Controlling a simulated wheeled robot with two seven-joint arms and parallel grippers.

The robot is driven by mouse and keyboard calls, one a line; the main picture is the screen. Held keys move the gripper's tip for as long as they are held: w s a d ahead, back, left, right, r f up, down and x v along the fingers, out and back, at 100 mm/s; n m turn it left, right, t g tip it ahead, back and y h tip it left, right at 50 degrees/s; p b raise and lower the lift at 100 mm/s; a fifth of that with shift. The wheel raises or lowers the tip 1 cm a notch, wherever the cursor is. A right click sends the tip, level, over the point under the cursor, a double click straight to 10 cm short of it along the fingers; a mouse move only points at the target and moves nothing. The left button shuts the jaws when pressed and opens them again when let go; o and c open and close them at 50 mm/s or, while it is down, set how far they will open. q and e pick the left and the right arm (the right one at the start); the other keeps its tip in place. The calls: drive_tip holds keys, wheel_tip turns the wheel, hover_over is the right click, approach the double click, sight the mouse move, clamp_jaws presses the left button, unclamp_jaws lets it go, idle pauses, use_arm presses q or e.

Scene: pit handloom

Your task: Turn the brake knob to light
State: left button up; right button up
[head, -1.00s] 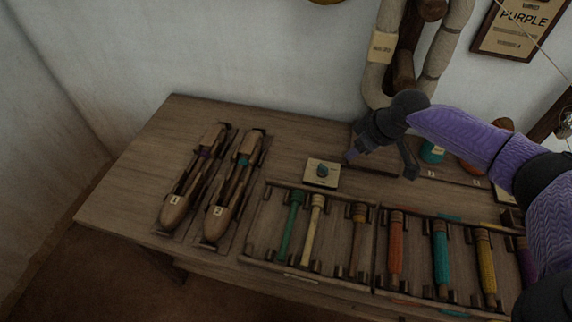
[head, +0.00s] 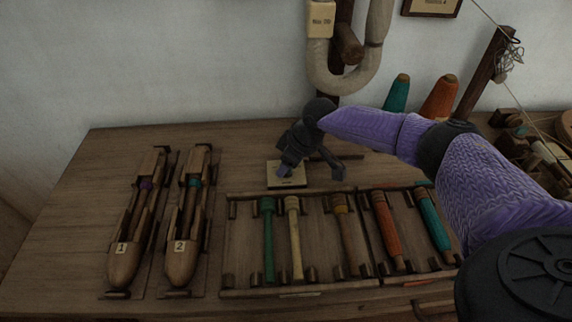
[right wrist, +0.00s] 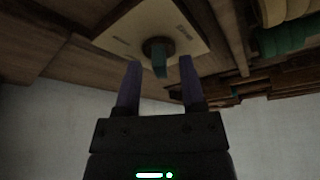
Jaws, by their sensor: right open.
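The brake knob is a small teal knob on a dark round base, and it shows in the right wrist view (right wrist: 158,58). It is mounted on a pale square plate (head: 287,181), whose markings are too small to read. In the head view my right gripper (head: 312,174) hangs over the plate and hides the knob. In the right wrist view its two purple fingers are apart, with the knob just beyond and between their tips. I cannot tell whether they touch it. My left gripper is not in view.
Two wooden shuttles, marked 1 (head: 122,248) and 2 (head: 182,246), lie left of the plate. A rack (head: 235,293) of coloured bobbins lies in front of it. A teal cone (head: 397,93) and an orange cone (head: 440,98) stand behind my right arm. The tabletop's left end is clear.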

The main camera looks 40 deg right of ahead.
drive_tip(key=shift+c, duration=1.3)
clamp_jaws()
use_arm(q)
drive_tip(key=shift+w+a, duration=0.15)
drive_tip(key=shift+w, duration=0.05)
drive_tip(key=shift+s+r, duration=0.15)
